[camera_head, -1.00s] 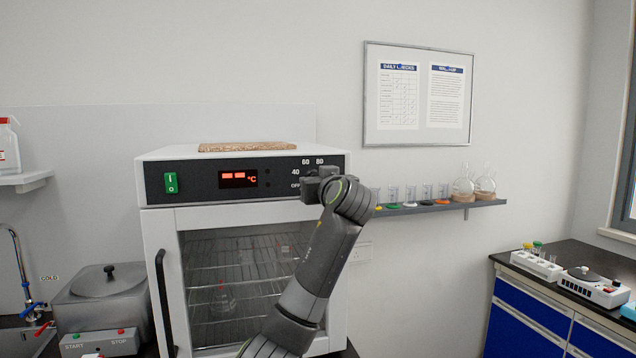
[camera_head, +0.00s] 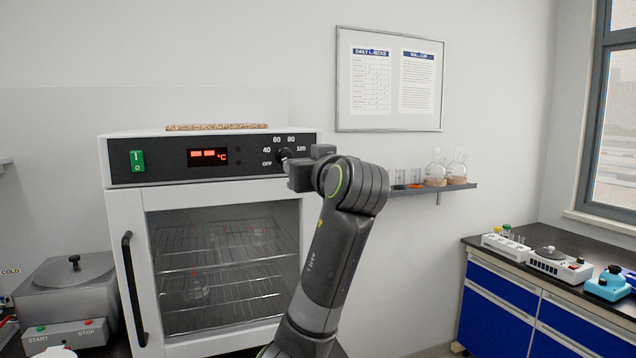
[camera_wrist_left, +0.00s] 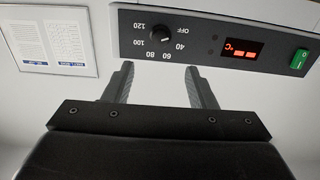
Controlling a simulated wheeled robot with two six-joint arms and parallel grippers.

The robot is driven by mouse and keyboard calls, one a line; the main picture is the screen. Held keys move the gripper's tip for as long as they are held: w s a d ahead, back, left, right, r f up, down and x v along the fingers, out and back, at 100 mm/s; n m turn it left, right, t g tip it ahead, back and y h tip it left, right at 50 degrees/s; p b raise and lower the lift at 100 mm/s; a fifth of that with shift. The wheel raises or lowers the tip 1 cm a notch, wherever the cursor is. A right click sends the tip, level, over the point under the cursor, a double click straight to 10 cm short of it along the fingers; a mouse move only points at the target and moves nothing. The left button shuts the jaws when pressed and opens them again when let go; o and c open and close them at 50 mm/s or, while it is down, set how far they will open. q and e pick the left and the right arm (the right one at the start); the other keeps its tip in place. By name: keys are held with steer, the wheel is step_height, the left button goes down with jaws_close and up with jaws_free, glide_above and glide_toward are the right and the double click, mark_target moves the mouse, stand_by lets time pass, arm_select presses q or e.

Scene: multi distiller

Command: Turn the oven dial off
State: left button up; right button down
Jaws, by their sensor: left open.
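The oven (camera_head: 122,220) is a white cabinet with a black control panel and a shut glass door. Its black round dial (camera_head: 283,155) sits at the panel's right end, ringed by OFF, 40, 60, 80 and higher marks. The dial (camera_wrist_left: 160,32) also shows in the left wrist view, upside down; I cannot tell surely which mark it points to. My left gripper (camera_wrist_left: 158,70) is open and empty. Its two fingers point toward the panel, one to each side of the dial in the picture, apart from it. In the head view the wrist hides the fingertips. My right gripper is out of view.
A green switch (camera_head: 137,160) and a red-lit display (camera_head: 208,157) are on the same panel. A brown board (camera_head: 217,127) lies on the oven top. A wall shelf (camera_head: 430,188) with glassware is right of my arm. A grey bath (camera_head: 72,285) stands left of the oven.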

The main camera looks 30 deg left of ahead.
arm_select(q)
steer(key=b+v, duration=0.1)
steer(key=v, duration=0.4)
steer(key=shift+s+d, duration=0.1)
steer(key=shift+d, duration=0.05)
